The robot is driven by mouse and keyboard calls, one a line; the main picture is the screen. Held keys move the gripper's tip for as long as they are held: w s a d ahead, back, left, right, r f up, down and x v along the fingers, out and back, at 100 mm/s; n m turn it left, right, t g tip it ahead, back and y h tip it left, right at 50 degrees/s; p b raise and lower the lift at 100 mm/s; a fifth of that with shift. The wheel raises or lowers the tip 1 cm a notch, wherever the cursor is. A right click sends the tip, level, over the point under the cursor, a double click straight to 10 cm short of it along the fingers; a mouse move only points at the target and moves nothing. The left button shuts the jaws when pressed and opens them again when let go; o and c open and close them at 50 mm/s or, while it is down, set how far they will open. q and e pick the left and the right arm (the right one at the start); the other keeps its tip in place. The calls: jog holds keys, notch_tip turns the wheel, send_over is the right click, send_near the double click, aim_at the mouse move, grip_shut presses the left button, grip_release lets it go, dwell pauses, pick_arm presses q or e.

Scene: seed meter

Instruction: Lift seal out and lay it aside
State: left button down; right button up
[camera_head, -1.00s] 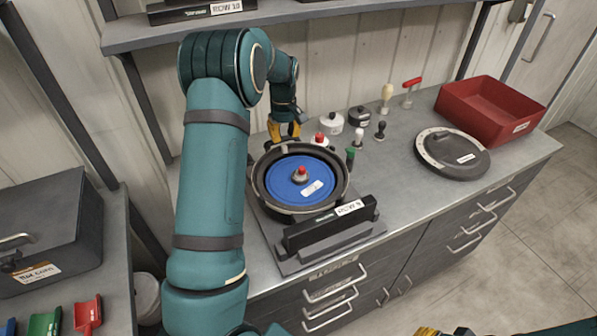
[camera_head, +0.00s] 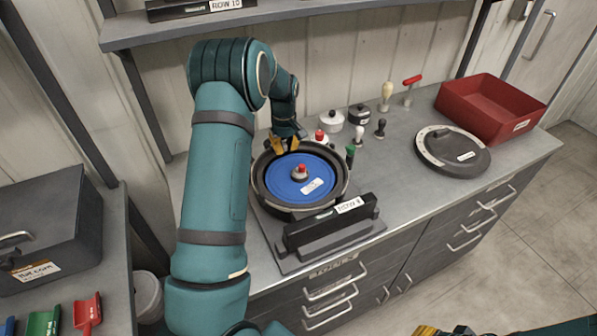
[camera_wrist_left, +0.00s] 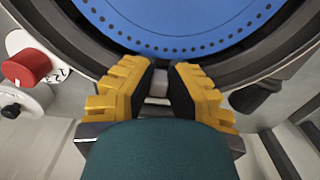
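The seed meter's round black housing (camera_head: 258,190) sits on the bench with a blue disc (camera_head: 285,187) inside and a red-topped hub at its centre. A dark ring (camera_wrist_left: 100,45) runs around the blue disc in the left wrist view; I cannot tell whether it is the seal. My left gripper (camera_head: 287,144) is at the far rim of the housing, fingers pointing down. In the left wrist view its yellow fingers (camera_wrist_left: 161,75) are a narrow gap apart at the rim, with a small grey part visible between them. My right gripper (camera_head: 445,331) barely shows at the bottom edge.
A grey round cover (camera_head: 453,152) lies on the bench to the right, before a red bin (camera_head: 490,108). Small pots and handled tools (camera_head: 360,137) stand close behind and right of the housing. A black labelled block (camera_head: 330,225) stands in front.

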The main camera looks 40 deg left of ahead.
pick_arm(q)
notch_tip(320, 180, up, 10)
jog(key=shift+r+p, duration=0.1)
jog(key=shift+p, duration=0.3)
dwell(0.3)
